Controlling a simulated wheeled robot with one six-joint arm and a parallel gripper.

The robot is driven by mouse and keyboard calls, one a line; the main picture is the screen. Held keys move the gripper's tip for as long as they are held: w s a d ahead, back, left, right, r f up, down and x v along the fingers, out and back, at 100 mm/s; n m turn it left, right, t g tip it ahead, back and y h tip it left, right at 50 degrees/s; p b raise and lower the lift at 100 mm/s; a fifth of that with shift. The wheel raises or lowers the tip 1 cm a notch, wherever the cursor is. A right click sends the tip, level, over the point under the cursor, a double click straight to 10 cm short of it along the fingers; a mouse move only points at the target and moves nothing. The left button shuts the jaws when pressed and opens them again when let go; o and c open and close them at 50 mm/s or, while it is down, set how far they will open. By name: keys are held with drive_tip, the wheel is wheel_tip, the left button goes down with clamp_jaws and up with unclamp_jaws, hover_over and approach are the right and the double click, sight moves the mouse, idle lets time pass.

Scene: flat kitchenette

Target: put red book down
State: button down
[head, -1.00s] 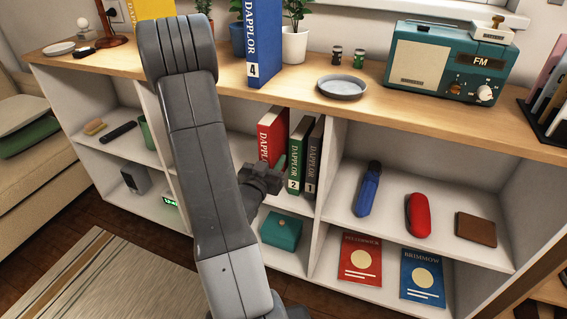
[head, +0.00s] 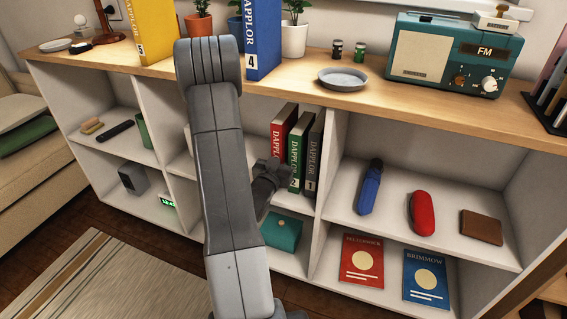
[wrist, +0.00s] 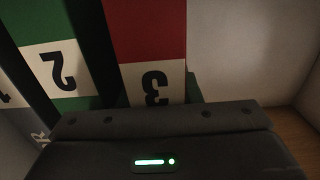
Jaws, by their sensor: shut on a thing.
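The red book (head: 280,128) stands upright in the upper middle compartment, just left of the green book (head: 299,150), which has the grey book (head: 315,155) at its right. My gripper (head: 275,172) is at the red book's lower spine and is shut on it. My arm hides part of the compartment to its left. In the wrist view, the red book (wrist: 147,35) shows its white label with a 3, close beside the green book (wrist: 55,65). My fingertips are largely hidden, and I cannot tell whether the book's base touches the shelf.
The shelf unit's wooden top (head: 420,105) bears a blue book (head: 262,40), a yellow book (head: 157,30), a grey dish (head: 342,79) and a radio (head: 447,55). A teal box (head: 283,232) sits below my gripper. A divider (head: 328,165) stands right of the grey book.

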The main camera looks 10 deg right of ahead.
drive_tip(key=shift+w+d+f, duration=0.1)
drive_tip(key=shift+w+f, duration=0.1)
drive_tip(key=shift+f, duration=0.35)
drive_tip(key=shift+r, duration=0.1)
drive_tip(key=shift+f+b, duration=0.2)
drive_tip(key=shift+b, duration=0.2)
drive_tip(key=c, duration=1.3)
unclamp_jaws()
drive_tip(key=shift+r, duration=0.1)
drive_tip(key=shift+r+p, duration=0.2)
drive_tip(key=shift+p, duration=0.2)
drive_tip(key=p+v, duration=0.1)
drive_tip(key=v, duration=1.1)
drive_tip(key=shift+f, duration=0.1)
